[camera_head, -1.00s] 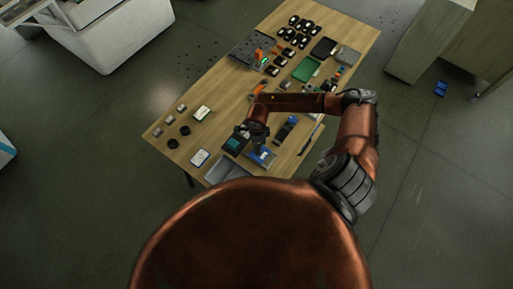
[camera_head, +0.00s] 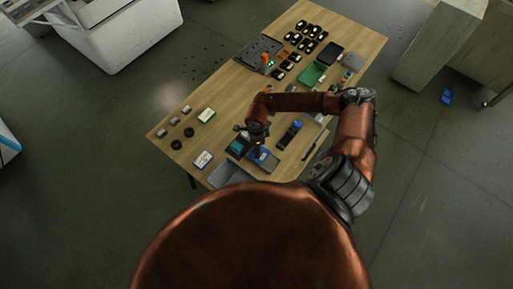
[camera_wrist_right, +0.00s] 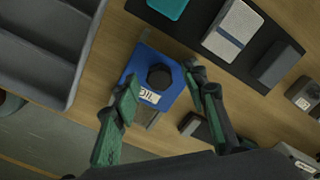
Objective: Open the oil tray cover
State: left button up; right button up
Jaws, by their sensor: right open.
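The oil tray (camera_wrist_right: 155,85) shows in the right wrist view as a blue piece with a white label reading like OIL. A round black knob or opening (camera_wrist_right: 159,76) is at its middle. In the head view the blue piece (camera_head: 264,159) lies near the table's front edge. My right gripper (camera_wrist_right: 166,88) is open, with its two green-padded fingers on either side of the blue piece and nothing held. I cannot tell whether the fingers touch it. In the head view my right gripper (camera_head: 254,141) hangs just beside and above it. My left gripper is out of view.
A grey bin (camera_wrist_right: 35,55) stands left of the oil tray. A dark mat (camera_wrist_right: 262,33) with several boxes lies to the upper right. On the wooden table (camera_head: 225,95) are a green tray (camera_head: 312,73) and several black parts farther back. Bare wood lies around the table's middle.

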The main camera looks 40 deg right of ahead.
jog(key=shift+r, duration=0.15)
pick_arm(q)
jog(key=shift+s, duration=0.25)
pick_arm(e)
notch_tip(320, 180, up, 12)
jog(key=shift+f, duration=0.2)
dwell(0.4)
